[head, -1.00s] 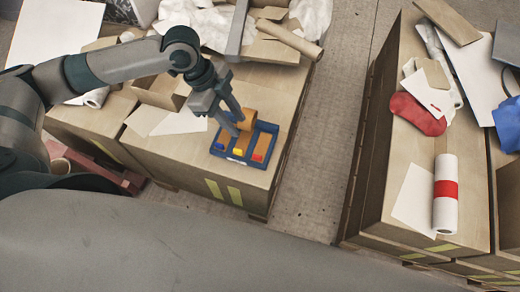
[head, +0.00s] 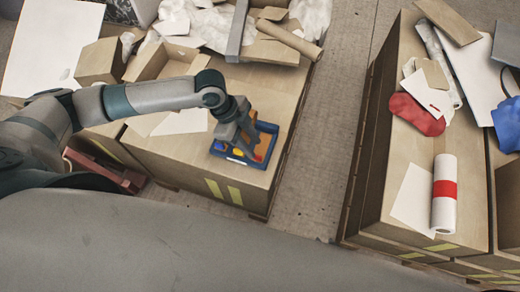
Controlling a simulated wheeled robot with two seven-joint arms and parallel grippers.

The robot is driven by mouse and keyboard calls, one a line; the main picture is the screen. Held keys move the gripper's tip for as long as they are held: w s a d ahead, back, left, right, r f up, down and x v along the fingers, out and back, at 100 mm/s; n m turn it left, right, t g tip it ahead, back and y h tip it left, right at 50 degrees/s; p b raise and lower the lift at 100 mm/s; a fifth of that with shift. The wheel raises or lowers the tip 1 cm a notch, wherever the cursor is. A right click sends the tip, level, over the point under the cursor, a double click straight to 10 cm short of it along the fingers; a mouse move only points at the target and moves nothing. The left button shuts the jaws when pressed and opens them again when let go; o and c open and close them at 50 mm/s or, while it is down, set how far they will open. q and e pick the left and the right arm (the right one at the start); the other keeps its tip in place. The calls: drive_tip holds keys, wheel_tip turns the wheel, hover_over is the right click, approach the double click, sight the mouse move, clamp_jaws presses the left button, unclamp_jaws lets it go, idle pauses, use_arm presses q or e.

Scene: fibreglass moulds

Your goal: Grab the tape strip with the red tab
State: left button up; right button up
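A blue tray (head: 218,151) lies near the front right edge of the box top left of the aisle. In it a yellow tab (head: 238,152) shows, and a red tab (head: 258,157) shows at the right. My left gripper (head: 250,152) points down into the tray, with its fingertips close to the red tab. The fingers and wrist cover most of the tape strips. I cannot tell whether the fingers are apart or closed on the red-tab strip. My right gripper is not in view.
An open cardboard box (head: 165,62), white cloth and a cardboard tube (head: 290,38) lie behind the tray. Across the bare aisle (head: 315,170), another box top holds a red pouch (head: 416,114) and a white roll with a red band (head: 445,190).

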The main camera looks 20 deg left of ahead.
sight(262, 145)
use_arm(q)
drive_tip(key=shift+a+p+x, duration=0.2)
drive_tip(key=shift+x, duration=1.1)
drive_tip(key=shift+a+p+x, duration=0.15)
drive_tip(key=shift+x, duration=1.15)
drive_tip(key=shift+s+f, duration=0.15)
clamp_jaws()
